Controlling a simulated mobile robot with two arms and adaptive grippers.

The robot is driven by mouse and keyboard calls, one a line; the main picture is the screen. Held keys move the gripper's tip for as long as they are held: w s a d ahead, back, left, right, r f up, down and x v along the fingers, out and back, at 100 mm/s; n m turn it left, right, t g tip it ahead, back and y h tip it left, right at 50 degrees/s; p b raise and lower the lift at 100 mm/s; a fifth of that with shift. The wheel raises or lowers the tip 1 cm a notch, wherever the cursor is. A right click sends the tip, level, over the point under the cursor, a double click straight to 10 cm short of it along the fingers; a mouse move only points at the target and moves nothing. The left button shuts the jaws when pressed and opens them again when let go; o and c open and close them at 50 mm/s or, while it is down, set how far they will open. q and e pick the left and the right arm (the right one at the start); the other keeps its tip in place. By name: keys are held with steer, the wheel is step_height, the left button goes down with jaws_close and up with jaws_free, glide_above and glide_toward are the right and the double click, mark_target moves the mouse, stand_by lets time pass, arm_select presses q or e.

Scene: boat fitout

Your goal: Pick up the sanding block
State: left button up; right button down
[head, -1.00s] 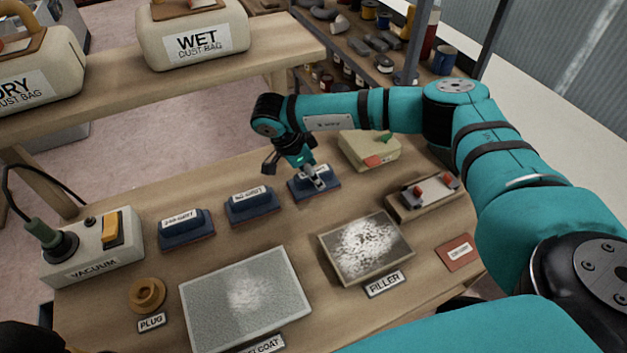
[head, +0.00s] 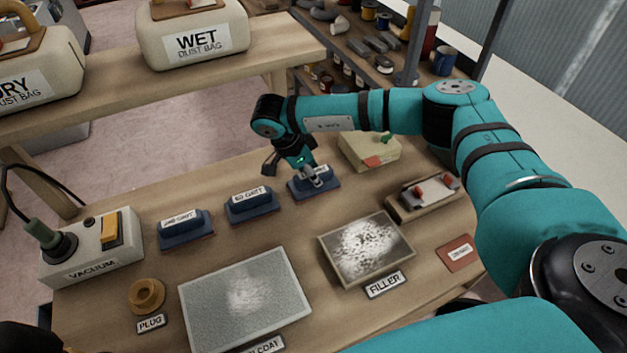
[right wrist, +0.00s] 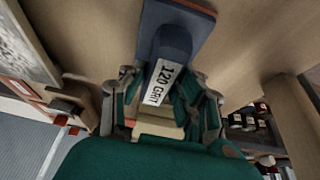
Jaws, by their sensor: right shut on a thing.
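Three blue sanding blocks stand in a row on the workbench (head: 120,285). The right-hand block (head: 330,186) is at my right gripper (head: 313,178), which comes down on it from above. In the right wrist view this block (right wrist: 176,32) carries a white "120 GRIT" label. The fingers of my right gripper (right wrist: 160,98) are shut on its handle from both sides. The block appears to rest on the bench. The middle block (head: 251,207) reads as 80 grit; the left block (head: 186,229) has a label too blurred to read surely. My left gripper is not seen.
A vacuum box (head: 92,248), a plug ring (head: 147,295), a grey coat panel (head: 245,302) and a filler panel (head: 366,249) lie around the blocks. A pale box (head: 369,150) and a wooden holder (head: 424,201) stand to the right. A shelf with dust bags (head: 192,32) is behind.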

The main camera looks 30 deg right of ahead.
mark_target(317, 170)
steer(key=shift+r, duration=0.1)
steer(key=shift+r+p, duration=0.2)
steer(key=shift+p, duration=0.1)
steer(key=shift+r, duration=0.15)
step_height(317, 170, up, 3)
steer(key=shift+w+f+b, duration=0.1)
steer(key=shift+f+b, duration=0.1)
steer(key=shift+b, duration=0.7)
steer(key=s+a+b, duration=0.1)
steer(key=s, duration=0.4)
steer(key=s+a+r+b, duration=0.1)
steer(key=s, duration=0.4)
steer(key=s+a+r+b, duration=0.1)
steer(key=s, duration=0.5)
steer(key=shift+a+b, duration=0.2)
steer(key=shift+b, duration=0.1)
